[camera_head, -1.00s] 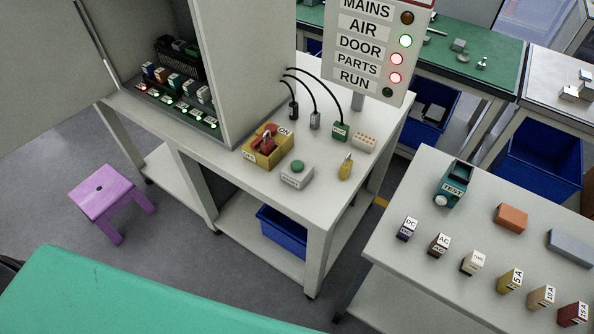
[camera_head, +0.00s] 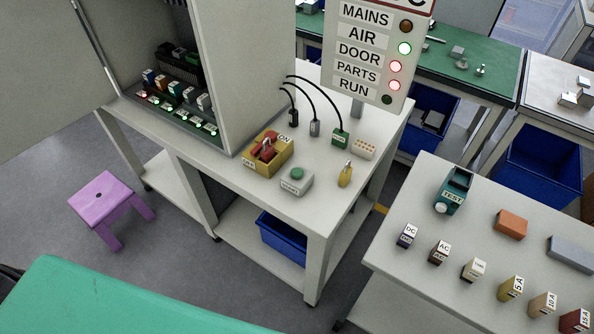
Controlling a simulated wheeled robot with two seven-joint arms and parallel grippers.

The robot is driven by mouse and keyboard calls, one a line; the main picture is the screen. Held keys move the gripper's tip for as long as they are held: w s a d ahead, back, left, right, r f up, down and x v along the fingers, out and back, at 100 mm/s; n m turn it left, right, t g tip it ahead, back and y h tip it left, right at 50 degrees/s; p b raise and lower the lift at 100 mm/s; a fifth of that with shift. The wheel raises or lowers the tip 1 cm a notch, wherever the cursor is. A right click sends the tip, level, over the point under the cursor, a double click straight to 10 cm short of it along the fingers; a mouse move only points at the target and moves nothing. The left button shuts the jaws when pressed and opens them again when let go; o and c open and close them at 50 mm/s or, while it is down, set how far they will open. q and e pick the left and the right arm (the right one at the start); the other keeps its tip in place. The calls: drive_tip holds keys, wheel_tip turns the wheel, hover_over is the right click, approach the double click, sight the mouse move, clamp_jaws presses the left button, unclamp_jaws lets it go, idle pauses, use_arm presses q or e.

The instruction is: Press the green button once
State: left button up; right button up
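The green button (camera_head: 297,173) is a round cap on a small grey box (camera_head: 292,183) with a label on its front. The box sits near the front edge of the white table (camera_head: 270,202). A yellow box with a red switch handle (camera_head: 266,151) and an ON label is just behind it to the left. Neither of my grippers is in view, and nothing touches the button.
A status sign (camera_head: 372,50) stands above the table; AIR is green, DOOR and PARTS are red. A yellow padlock-like item (camera_head: 345,172) lies right of the button. An open cabinet (camera_head: 245,80) is left. A side table (camera_head: 420,262) holds several labelled blocks. A purple stool (camera_head: 108,204) stands left.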

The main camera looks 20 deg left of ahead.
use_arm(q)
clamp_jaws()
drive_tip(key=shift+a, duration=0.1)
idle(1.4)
